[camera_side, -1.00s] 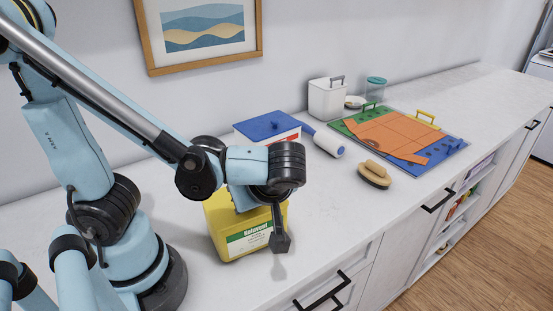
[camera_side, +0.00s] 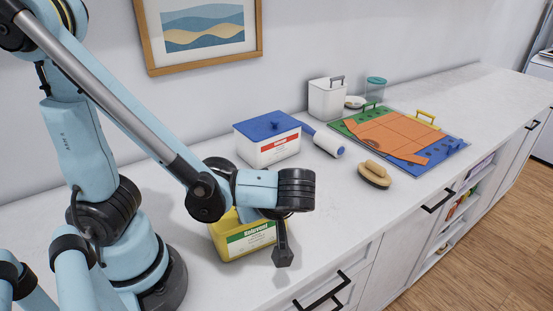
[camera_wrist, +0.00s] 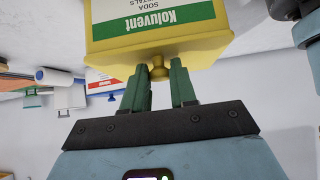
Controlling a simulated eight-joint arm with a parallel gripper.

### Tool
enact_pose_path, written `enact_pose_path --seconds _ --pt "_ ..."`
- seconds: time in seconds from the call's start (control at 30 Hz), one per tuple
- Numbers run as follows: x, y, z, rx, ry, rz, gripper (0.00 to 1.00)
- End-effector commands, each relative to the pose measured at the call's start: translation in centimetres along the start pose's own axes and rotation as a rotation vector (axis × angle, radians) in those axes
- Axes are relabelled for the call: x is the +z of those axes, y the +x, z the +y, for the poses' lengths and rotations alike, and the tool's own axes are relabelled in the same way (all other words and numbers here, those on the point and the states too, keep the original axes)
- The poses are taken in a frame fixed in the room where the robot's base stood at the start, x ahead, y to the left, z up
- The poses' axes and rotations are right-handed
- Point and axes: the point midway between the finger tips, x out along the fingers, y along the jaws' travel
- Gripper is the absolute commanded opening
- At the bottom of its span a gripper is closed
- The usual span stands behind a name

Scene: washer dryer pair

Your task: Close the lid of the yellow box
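The yellow box (camera_side: 240,248) stands on the counter near its front edge, partly behind my wrist, with a green and white label on its front. In the wrist view the box (camera_wrist: 95,20) appears upside down. Its yellow lid (camera_wrist: 115,54) lies across the box top, with a small yellow knob (camera_wrist: 158,72). I cannot tell whether a gap is left under the lid. My gripper (camera_wrist: 159,78) has its two green fingers apart, one on each side of the knob; clear contact does not show. In the side view the fingers are hidden behind my wrist.
A white box with a blue lid (camera_side: 270,128) stands behind the yellow box, beside a white roller (camera_side: 329,144). A wooden brush (camera_side: 374,174), a coloured board (camera_side: 395,136) and a white container (camera_side: 327,98) are further right. The front counter right of my wrist is clear.

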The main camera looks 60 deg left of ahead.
Motion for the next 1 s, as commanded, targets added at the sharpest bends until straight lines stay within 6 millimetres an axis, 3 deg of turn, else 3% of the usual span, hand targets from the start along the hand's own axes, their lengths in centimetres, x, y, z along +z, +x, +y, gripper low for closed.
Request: enact_pose_path --seconds 0.23,0.47,1.0 --pt "0.3 -0.2 -0.1 0.006 0.002 -0.019 0.52" --pt "-0.1 -3.2 0.0 0.006 0.001 -0.008 0.52" --pt "-4.6 -7.3 0.0 0.004 -0.001 -0.004 0.52"
